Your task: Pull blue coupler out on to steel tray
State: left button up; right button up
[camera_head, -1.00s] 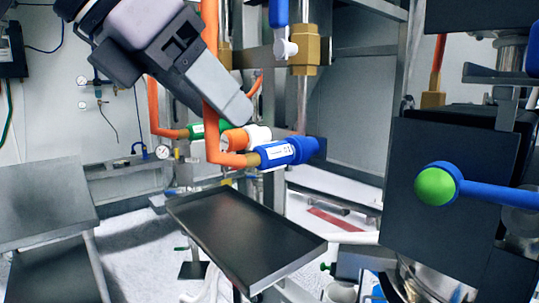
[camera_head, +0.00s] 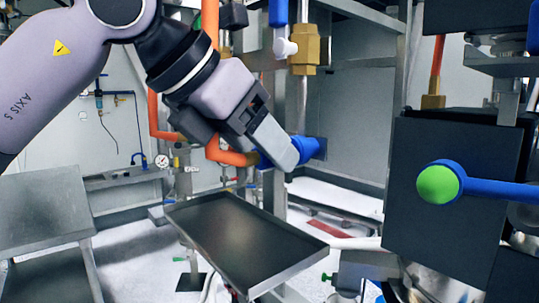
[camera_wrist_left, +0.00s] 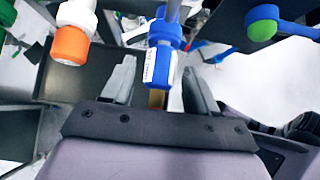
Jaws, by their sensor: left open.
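The blue coupler (camera_head: 308,148) sits on the end of an orange hose (camera_head: 228,154), and my left gripper partly hides it in the head view. In the left wrist view the blue coupler (camera_wrist_left: 163,48), with a white label, lies between my two open fingers. My left gripper (camera_head: 284,160) is open around the coupler; I cannot tell whether a finger touches it. The left gripper also shows in the wrist view (camera_wrist_left: 160,70). The dark steel tray (camera_head: 245,240) with a raised rim is below the gripper and looks empty. My right gripper is out of view.
An orange-and-white coupler (camera_wrist_left: 72,42) is left of my fingers in the wrist view. A brass fitting (camera_head: 305,50) on a vertical pipe stands above the blue coupler. A blue handle with a green knob (camera_head: 438,184) juts out at right. A grey table (camera_head: 45,205) is at left.

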aim_at(242, 164)
pick_arm(q)
grip_shut()
jog(key=c, duration=0.7)
grip_release()
grip_shut()
jog(key=shift+s+a+b, duration=0.4)
jog(key=shift+a+b, duration=0.05)
jog(key=shift+a, duration=0.05)
jog(key=shift+s+a+b, duration=0.35)
jog(key=shift+s+a, duration=0.1)
jog(key=shift+a, duration=0.2)
jog(key=shift+s+a+b, duration=0.35)
jog(key=shift+s+a, duration=0.1)
jog(key=shift+a, duration=0.15)
